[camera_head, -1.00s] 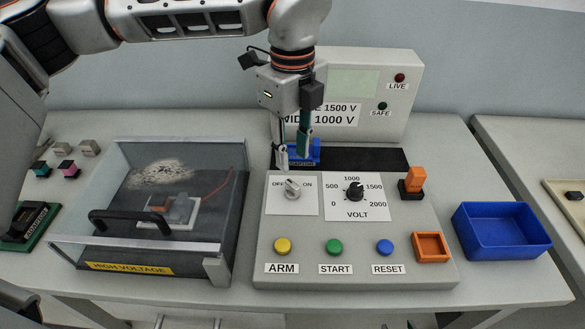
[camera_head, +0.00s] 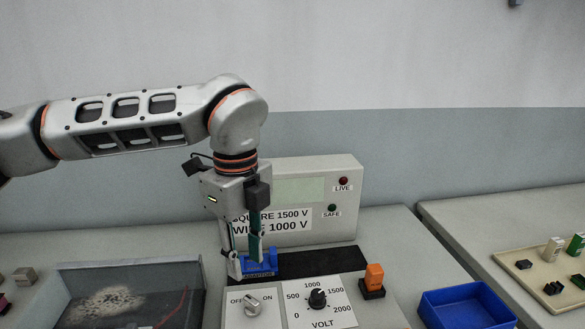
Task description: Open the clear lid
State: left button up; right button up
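The clear lid (camera_head: 128,264) covers the dark test box at the lower left. Only its rear part shows; it looks closed there, and its front and handle are cut off by the bottom edge. My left gripper (camera_head: 250,268) points down behind the control panel, to the right of the lid and well apart from it. Its fingertips are at a small blue labelled block (camera_head: 264,268). I cannot tell whether they grip it. My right gripper is out of view.
The control panel (camera_head: 240,318) with knobs and an orange switch (camera_head: 374,278) lies right of the box. A meter unit (camera_head: 335,222) stands behind it. A blue bin (camera_head: 440,297) is at right. A tray (camera_head: 510,262) with small blocks is on another table.

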aim_at(188, 258)
jog(key=k, duration=0.95)
